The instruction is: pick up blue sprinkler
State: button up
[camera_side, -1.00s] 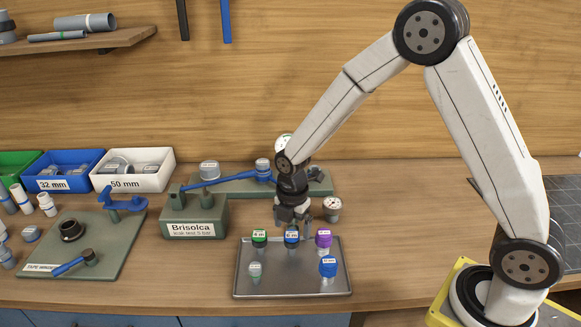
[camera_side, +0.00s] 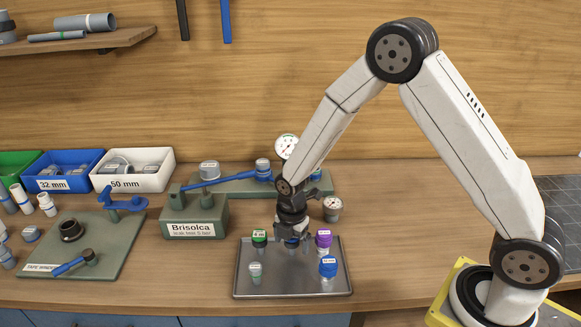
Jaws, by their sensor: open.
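A second blue-capped sprinkler (camera_side: 328,267) stands upright at the tray's front right, apart from the gripper.
A green-capped sprinkler (camera_side: 260,240) and a purple-capped one (camera_side: 323,241) stand close on either side of my gripper. A grey-topped one (camera_side: 255,271) is at front left. Behind are a gauge (camera_side: 332,207) and the Brisolca fixture (camera_side: 195,215).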

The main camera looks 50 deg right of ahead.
dwell(0.3)
grip_shut()
jog(key=shift+r, duration=0.2)
jog(key=shift+r, duration=0.85)
jog(key=s+r, duration=0.3)
jog(key=s, duration=0.1)
jog(key=s+r, duration=0.3)
jog(key=s, duration=0.1)
jog(key=s+r, duration=0.3)
jog(key=r, duration=0.1)
jog(key=shift+s+d, duration=0.4)
jog(key=shift+s+d+r, duration=0.1)
jog(key=shift+s+r, duration=0.15)
jog(key=shift+s, duration=0.3)
jog(key=shift+s+r, duration=0.25)
jog(key=shift+s, duration=0.25)
jog(key=shift+w, duration=0.1)
